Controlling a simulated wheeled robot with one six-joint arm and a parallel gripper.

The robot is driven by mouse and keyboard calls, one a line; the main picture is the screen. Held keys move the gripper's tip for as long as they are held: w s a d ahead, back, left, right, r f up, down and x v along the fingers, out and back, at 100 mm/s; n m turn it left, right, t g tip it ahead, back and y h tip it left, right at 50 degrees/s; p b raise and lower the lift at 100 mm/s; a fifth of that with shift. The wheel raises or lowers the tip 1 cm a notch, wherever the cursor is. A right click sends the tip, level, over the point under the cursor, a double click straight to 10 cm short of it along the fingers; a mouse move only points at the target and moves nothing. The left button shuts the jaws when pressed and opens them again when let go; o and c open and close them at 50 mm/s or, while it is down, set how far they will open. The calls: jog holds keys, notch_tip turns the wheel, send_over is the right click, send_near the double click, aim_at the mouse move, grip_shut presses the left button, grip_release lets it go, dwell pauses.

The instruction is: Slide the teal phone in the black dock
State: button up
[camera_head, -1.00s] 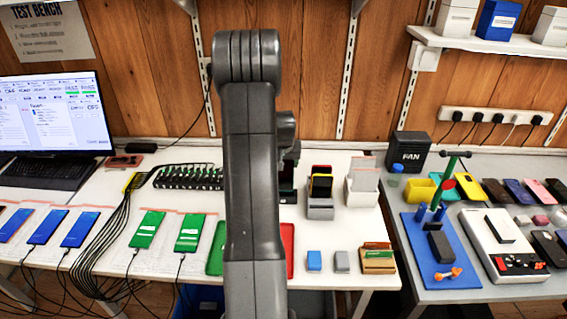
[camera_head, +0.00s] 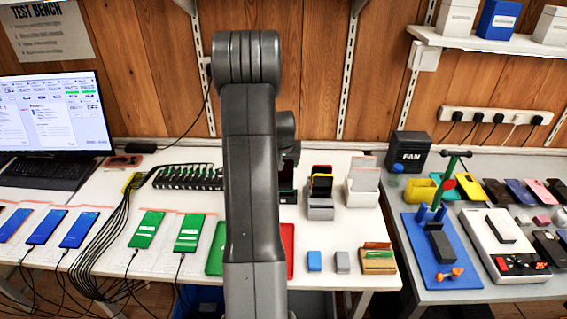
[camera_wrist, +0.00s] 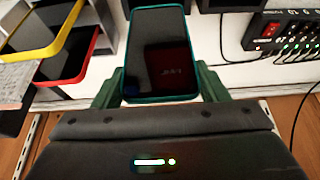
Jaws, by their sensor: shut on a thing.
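The teal phone (camera_wrist: 158,45) has a dark screen and a teal rim. In the wrist view it stands out between the green fingers of my gripper (camera_wrist: 158,84), which is shut on its sides. A black dock (camera_head: 288,190) shows in the head view only as a dark strip right of my arm; the arm hides the rest. In the wrist view, a dark shape (camera_wrist: 230,5) by the phone's far end may be part of this dock. I cannot tell whether the phone's far end is inside it. My arm hides the gripper and phone in the head view.
A grey rack (camera_head: 320,207) with yellow- and red-edged phones stands just right of the dock. A white holder (camera_head: 363,190) is farther right. A black hub (camera_head: 188,177) with green plugs and cables lies left. Red and green trays lie in front, partly behind my arm.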

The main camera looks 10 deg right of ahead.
jog(key=shift+f, duration=0.1)
jog(key=shift+f+b, duration=0.5)
jog(key=shift+b, duration=0.1)
jog(key=shift+f, duration=0.1)
jog(key=shift+f+b, duration=0.6)
jog(key=shift+b, duration=0.1)
dwell(0.4)
jog(key=shift+f+b, duration=0.65)
jog(key=o, duration=1.5)
